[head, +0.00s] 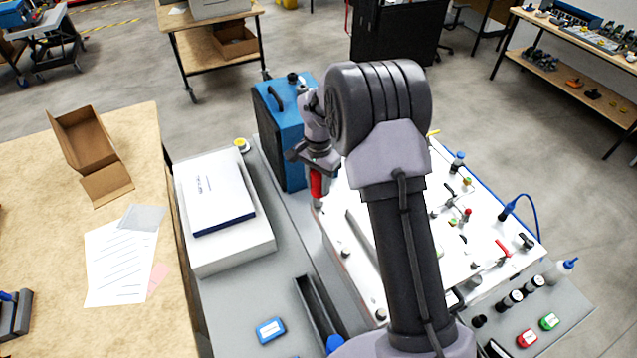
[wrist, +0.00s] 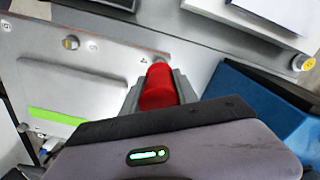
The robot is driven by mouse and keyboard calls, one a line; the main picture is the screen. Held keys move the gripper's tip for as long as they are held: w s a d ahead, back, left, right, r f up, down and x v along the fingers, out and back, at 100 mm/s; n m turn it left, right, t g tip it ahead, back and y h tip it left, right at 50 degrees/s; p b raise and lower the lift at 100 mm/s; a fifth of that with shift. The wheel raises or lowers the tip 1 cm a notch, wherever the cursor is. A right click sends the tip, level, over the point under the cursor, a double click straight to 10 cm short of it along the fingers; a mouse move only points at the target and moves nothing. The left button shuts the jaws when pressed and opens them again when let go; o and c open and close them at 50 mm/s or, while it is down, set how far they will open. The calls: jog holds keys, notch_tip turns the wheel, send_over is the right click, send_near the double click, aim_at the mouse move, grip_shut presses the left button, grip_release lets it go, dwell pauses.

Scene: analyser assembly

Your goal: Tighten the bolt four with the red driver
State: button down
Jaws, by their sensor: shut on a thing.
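The red driver (head: 317,186) is upright in my gripper (head: 316,170), below the wrist. In the wrist view the red handle (wrist: 158,88) sits between the two grey fingers of my gripper (wrist: 157,98), which are shut on it. The driver points down at the far left corner of the white analyser panel (head: 350,250). A small mark that looks like a 4 shows beside the driver in the wrist view, near the panel corner (wrist: 120,52). Bolt four and the driver's tip are hidden by the handle, so I cannot tell whether they touch.
A blue case (head: 285,130) stands close behind my gripper. A white box (head: 222,200) lies to the left on the grey bench. Another bolt (wrist: 70,43) shows on the panel in the wrist view. Switches, a blue cable (head: 530,212) and bottles occupy the right side.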

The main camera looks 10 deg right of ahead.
jog(key=shift+f+m+b, duration=0.25)
jog(key=shift+m+b, duration=0.8)
jog(key=shift+m, duration=0.05)
jog(key=m+b, duration=0.2)
jog(key=m, duration=0.2)
jog(key=shift+r+m+b, duration=0.2)
jog(key=shift+m+b, duration=0.35)
jog(key=shift+m, duration=0.35)
jog(key=c, duration=1.1)
grip_release()
jog(key=shift+o, duration=0.2)
